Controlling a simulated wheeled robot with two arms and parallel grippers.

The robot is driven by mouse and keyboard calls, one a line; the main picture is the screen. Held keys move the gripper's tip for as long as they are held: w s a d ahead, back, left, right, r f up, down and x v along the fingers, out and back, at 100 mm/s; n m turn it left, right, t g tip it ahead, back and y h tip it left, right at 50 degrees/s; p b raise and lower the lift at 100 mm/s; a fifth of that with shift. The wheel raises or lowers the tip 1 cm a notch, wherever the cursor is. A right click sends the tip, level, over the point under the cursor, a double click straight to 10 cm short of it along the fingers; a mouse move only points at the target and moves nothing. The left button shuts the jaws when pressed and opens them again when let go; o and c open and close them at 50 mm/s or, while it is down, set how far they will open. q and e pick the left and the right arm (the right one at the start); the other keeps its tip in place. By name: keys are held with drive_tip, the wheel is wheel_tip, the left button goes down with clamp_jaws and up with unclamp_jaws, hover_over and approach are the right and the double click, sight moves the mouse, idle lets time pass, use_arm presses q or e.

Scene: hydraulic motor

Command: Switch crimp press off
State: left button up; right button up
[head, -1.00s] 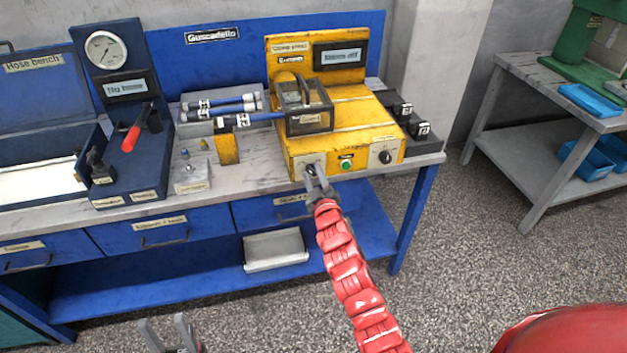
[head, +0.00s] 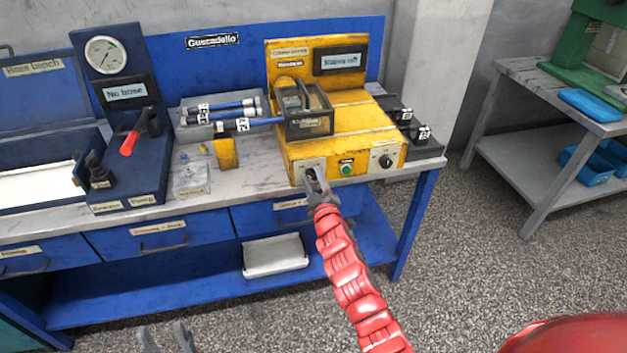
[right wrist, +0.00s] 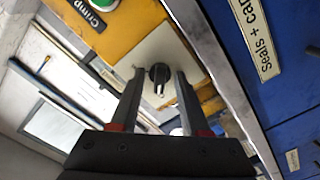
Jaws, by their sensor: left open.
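The yellow crimp press (head: 345,142) sits on the bench, with a display (head: 341,60) on its back panel; its text is too blurred to read surely. Its front carries a dark rotary knob on a pale plate (head: 311,163) at left, a green button (head: 347,169) and another dark knob (head: 386,161) at right. My right gripper (head: 314,180) is at the left knob. In the right wrist view its fingers (right wrist: 160,75) are apart, with the black knob (right wrist: 159,73) between their tips; contact cannot be told. My left gripper (head: 168,338) is open and empty, low at the bottom edge.
Left of the press are a yellow block (head: 226,153), a rack of blue hoses (head: 220,108) and the hose bench with a gauge (head: 104,54) and red lever (head: 130,143). A grey table (head: 520,110) stands right, beyond open floor.

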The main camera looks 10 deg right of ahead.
drive_tip(key=shift+s, duration=0.1)
drive_tip(key=s+b, duration=0.2)
drive_tip(key=s, duration=1.5)
drive_tip(key=shift+s, duration=0.1)
